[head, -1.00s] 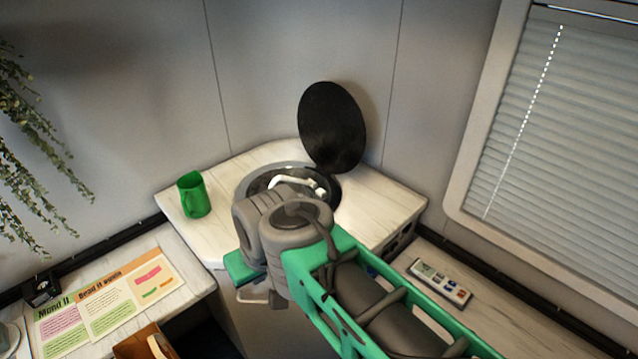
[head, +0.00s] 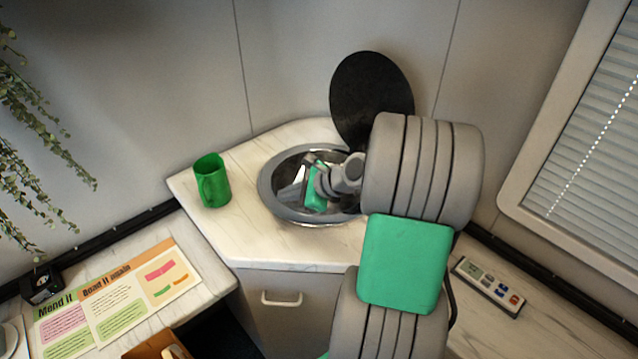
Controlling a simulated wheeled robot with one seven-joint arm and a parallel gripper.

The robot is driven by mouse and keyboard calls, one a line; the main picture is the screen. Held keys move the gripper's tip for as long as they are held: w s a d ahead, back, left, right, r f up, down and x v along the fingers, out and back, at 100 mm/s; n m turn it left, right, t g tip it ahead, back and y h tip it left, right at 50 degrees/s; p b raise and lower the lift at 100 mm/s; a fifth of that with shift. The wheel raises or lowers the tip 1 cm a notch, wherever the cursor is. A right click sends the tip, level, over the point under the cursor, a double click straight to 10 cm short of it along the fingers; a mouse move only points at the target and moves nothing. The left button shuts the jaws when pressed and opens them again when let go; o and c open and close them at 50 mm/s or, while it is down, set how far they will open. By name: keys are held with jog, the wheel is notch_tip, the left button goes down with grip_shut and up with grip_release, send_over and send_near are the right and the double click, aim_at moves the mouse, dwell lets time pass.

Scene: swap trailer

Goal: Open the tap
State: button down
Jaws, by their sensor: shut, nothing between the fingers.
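The round metal sink (head: 268,200) is set in the corner counter, with its black round lid (head: 370,95) raised behind it. My gripper (head: 298,192) is down at the sink, over the left part of the bowl, shut with nothing in it. My wrist and gripper cover the right part of the bowl. The tap cannot be made out clearly; it is hidden behind or mixed with my gripper. I cannot tell whether my gripper touches it, and no running water shows.
A green mug (head: 212,181) stands on the counter (head: 250,245) left of the sink. A remote control (head: 488,286) lies on the right ledge. Printed sheets (head: 118,292) lie at lower left. A hanging plant (head: 40,130) is at far left. A cabinet drawer with a handle (head: 282,299) is below.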

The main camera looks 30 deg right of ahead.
jog(key=s+d+f+m+t+h+b, duration=0.25)
jog(key=d+m+t, duration=0.45)
jog(key=d+m, duration=1)
jog(key=w+a+f+y+p, duration=0.1)
jog(key=w+a, duration=0.1)
jog(key=w, duration=0.6)
jog(key=shift+w+a+f+n+p, duration=0.2)
jog(key=shift+a+f+n+p, duration=0.1)
jog(key=shift+a+f+p, duration=0.05)
jog(key=shift+r, duration=0.1)
